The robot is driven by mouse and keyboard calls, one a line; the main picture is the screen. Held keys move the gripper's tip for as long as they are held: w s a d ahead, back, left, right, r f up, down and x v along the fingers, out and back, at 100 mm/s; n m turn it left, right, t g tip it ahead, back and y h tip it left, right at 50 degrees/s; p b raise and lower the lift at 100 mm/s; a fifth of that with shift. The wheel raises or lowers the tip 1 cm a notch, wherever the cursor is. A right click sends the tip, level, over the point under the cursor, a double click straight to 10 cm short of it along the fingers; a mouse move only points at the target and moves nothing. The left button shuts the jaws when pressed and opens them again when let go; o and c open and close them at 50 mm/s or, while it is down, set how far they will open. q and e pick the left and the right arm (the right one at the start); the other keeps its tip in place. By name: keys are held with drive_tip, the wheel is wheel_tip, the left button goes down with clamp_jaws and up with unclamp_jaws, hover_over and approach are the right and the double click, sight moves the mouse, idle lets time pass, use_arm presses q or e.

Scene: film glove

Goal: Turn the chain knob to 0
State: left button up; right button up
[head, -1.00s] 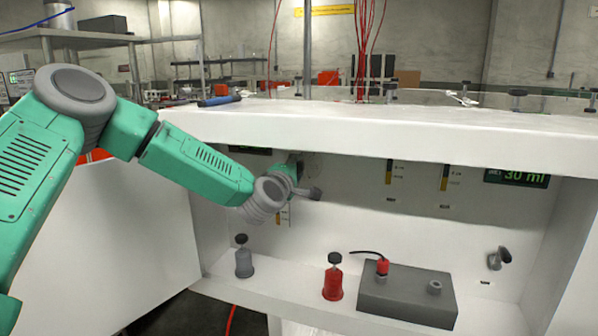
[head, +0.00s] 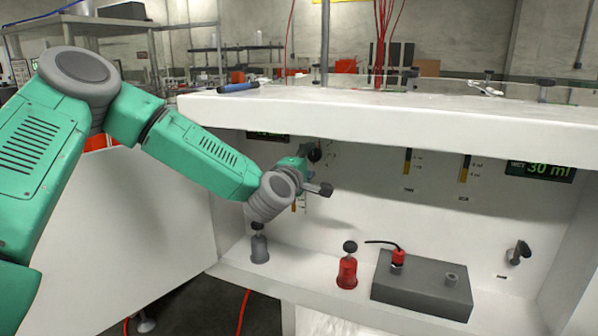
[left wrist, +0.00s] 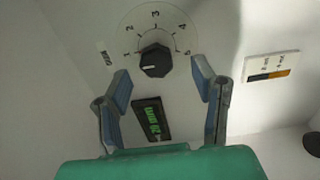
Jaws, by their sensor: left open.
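A dark knob (left wrist: 155,61) sits on a round dial on the white back panel. Its numbers run from 1 at the left over the top to 5 at the right. A light pointer mark on the knob faces the lower left, below the 1. My left gripper (left wrist: 161,76) is open, its two blue-grey fingers on either side of the knob's near side, with no clear contact. In the head view my left gripper (head: 303,166) is inside the cabinet at the back panel, beside the dark knob (head: 314,154). My right gripper is out of view.
A green-lit display (left wrist: 152,119) lies below the dial. A grey bottle (head: 260,249), a red bottle (head: 347,273) and a grey block (head: 421,287) stand on the lower ledge. The white upper shelf (head: 400,115) overhangs the arm. Another knob (head: 518,252) is at the right.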

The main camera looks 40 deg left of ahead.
use_arm(q)
drive_tip(key=v, duration=0.8)
drive_tip(key=shift+a, duration=0.25)
drive_tip(key=shift+s+f, duration=0.1)
drive_tip(key=shift+f, duration=0.1)
drive_tip(key=s+d+f+m+g+h, duration=0.25)
drive_tip(key=s+d+f+m, duration=0.2)
drive_tip(key=f, duration=0.45)
drive_tip(key=s+d+f+m+g+h, duration=0.1)
drive_tip(key=s+d+f+m+g, duration=0.35)
drive_tip(key=f, duration=0.55)
drive_tip(key=s+d+f+m+g+h, duration=0.2)
drive_tip(key=s+d+f+m, duration=0.25)
drive_tip(key=f, duration=0.45)
drive_tip(key=s+f+m+g, duration=0.4)
drive_tip(key=s+f, duration=0.1)
drive_tip(key=s, duration=0.6)
drive_tip(key=s+a+f+m+g+y, duration=0.1)
drive_tip(key=s+f+m+g, duration=0.2)
drive_tip(key=s, duration=0.9)
wheel_tip(320, 180, down, 3)
drive_tip(key=shift+f+m+g, duration=0.2)
drive_tip(key=shift+m+g, duration=0.2)
drive_tip(key=shift+m, duration=0.05)
